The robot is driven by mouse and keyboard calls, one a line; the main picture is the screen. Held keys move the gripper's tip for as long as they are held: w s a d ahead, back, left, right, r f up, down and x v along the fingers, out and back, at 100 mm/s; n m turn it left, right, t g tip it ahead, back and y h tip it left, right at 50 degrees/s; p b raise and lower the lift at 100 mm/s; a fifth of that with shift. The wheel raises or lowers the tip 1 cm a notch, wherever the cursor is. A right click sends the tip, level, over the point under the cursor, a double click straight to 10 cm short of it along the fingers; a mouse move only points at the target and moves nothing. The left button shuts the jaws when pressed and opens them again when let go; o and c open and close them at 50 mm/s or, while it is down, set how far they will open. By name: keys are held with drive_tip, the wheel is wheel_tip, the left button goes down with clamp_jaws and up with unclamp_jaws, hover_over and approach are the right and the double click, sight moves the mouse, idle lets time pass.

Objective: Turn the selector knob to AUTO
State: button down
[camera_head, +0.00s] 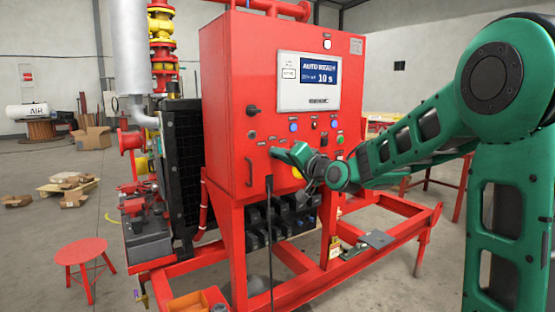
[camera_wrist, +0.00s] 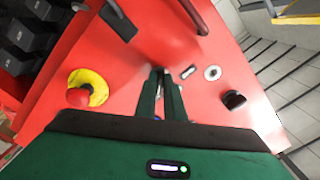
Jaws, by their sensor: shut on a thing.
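The red control panel (camera_head: 225,100) stands in the middle of the head view. My gripper (camera_head: 274,152) reaches its front face from the right, low on the left part. In the wrist view my gripper's (camera_wrist: 160,72) two fingers are close together against the red face. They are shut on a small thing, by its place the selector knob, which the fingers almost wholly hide. I cannot read which way it points. The panel's screen (camera_head: 308,82) shows text that looks like "AUTO READY" and "10 s".
A red emergency stop (camera_wrist: 78,97) on a yellow ring is left of my fingers. A black rotary knob (camera_wrist: 233,99), a silver round fitting (camera_wrist: 212,73) and a handle (camera_wrist: 193,15) are to the right. Lit buttons (camera_head: 293,127) sit above my gripper. The red skid frame (camera_head: 395,235) runs below my arm.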

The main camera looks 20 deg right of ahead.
drive_tip(key=shift+w+d, duration=0.1)
drive_tip(key=shift+d, duration=0.05)
drive_tip(key=c, duration=1.8)
unclamp_jaws()
drive_tip(key=shift+c, duration=0.2)
drive_tip(key=shift+r, duration=0.15)
drive_tip(key=shift+a, duration=0.2)
drive_tip(key=v, duration=1)
drive_tip(key=shift+s+d, duration=0.3)
drive_tip(key=shift+s, duration=0.05)
